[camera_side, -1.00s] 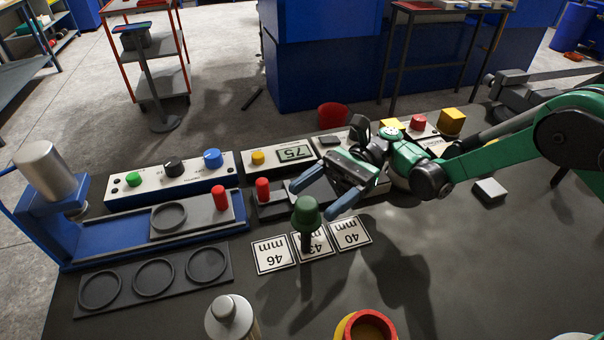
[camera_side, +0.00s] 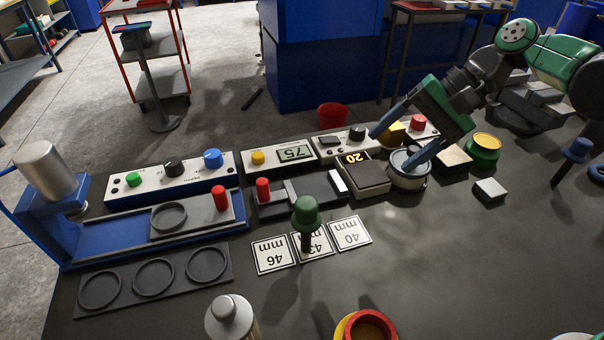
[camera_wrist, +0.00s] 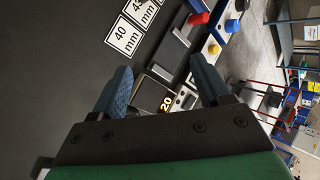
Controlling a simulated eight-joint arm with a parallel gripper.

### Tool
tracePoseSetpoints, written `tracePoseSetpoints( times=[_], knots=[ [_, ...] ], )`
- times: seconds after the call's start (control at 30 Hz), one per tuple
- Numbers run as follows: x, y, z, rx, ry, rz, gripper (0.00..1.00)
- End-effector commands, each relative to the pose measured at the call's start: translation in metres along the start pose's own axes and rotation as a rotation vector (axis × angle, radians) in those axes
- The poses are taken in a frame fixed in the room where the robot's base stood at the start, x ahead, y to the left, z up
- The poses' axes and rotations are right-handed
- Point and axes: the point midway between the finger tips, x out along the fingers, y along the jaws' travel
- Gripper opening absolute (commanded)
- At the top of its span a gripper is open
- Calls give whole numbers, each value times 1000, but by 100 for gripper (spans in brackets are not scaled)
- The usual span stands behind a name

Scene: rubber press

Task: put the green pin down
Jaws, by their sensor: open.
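The green pin (camera_side: 306,216) stands upright on the "43 mm" card (camera_side: 322,248), with its wide green head at the top and a dark shaft below. The card lies between the "46 mm" card (camera_side: 273,254) and the "40 mm" card (camera_side: 349,233). My gripper (camera_side: 394,150) is open and well to the right of the pin, over the scale with the "20" display and a metal cup (camera_side: 408,170). One finger overlaps the cup in the side view; I cannot tell if they touch. In the wrist view the open fingers (camera_wrist: 164,88) show nothing between them, and the pin is not visible.
A blue press (camera_side: 55,185) stands at the left, with a black three-ring tray (camera_side: 154,276) before it. A gauge block with a red knob (camera_side: 263,188) lies behind the cards. A blue pin (camera_side: 576,152) stands far right. A metal bottle (camera_side: 231,318) and a red-yellow ring (camera_side: 368,328) are in front.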

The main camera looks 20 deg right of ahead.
Motion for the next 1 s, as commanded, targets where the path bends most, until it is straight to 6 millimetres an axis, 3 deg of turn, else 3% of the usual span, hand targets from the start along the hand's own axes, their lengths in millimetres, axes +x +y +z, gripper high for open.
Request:
tracePoseSetpoints(
  times=[0.2, 0.4, 0.6, 1.0],
  knots=[
    [-39, 57, -1, -431, 355, 192, 70],
    [-59, 93, -5, -739, 542, 377, 70],
    [-65, 103, -8, -847, 595, 450, 70],
    [-65, 103, -8, -848, 595, 450, 70]
  ],
)
